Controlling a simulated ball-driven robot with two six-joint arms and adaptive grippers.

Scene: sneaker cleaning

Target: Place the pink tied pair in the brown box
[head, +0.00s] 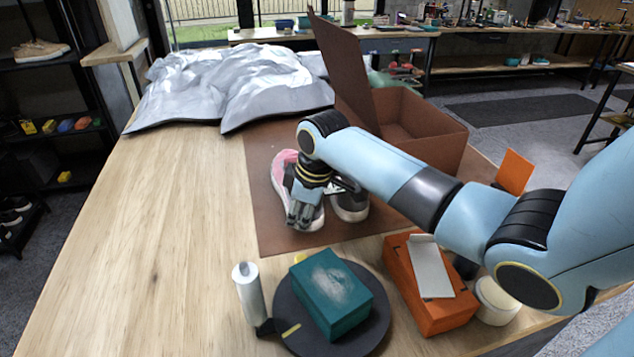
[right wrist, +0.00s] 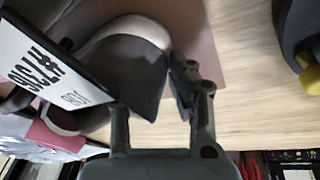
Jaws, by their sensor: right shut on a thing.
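The pink tied pair (head: 350,208) is a pair of grey and white sneakers with pink inside, side by side on a brown mat (head: 268,225). My right gripper (head: 304,212) comes down over the left shoe and is shut on the pair, hiding part of it. In the right wrist view, a grey shoe end with a pale sole edge (right wrist: 130,65) lies by the fingers, with a white card with black lettering (right wrist: 45,70) beside it. The brown box (head: 430,155) stands open behind my forearm, its lid raised; its visible inside looks empty. My left gripper is not in view.
In front are a dark round turntable (head: 375,335) bearing a teal block (head: 330,290), a white cylinder (head: 247,285), an orange box (head: 425,300) and a white jar (head: 497,300). Crumpled silver sheeting (head: 230,85) lies at the back. The table's left side is clear.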

